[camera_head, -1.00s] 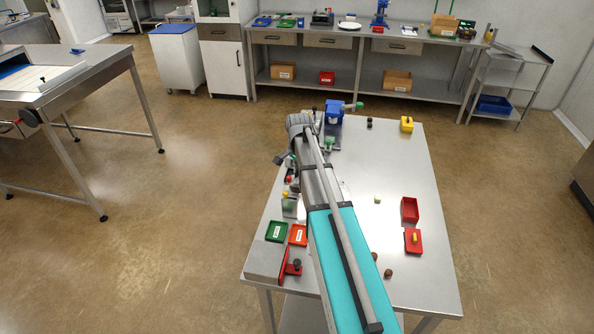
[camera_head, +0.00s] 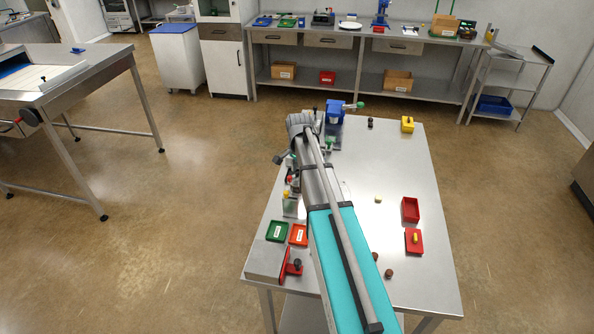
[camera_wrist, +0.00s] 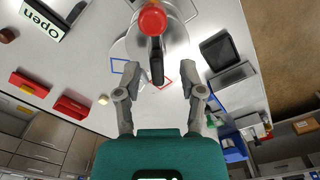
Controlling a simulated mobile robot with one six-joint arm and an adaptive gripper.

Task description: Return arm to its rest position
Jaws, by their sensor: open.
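My gripper (camera_wrist: 158,72) shows in the wrist view with its two grey fingers spread apart and nothing gripped. A dark handle with a red knob (camera_wrist: 153,20) shows between and above the fingers; I cannot tell its distance from them. In the head view my arm reaches away over the steel table (camera_head: 395,160), and the fingers cannot be made out there.
A blue device (camera_head: 335,115) stands close to the arm's far end. The wrist view shows a black tray (camera_wrist: 219,50). The table's right side has bare patches.

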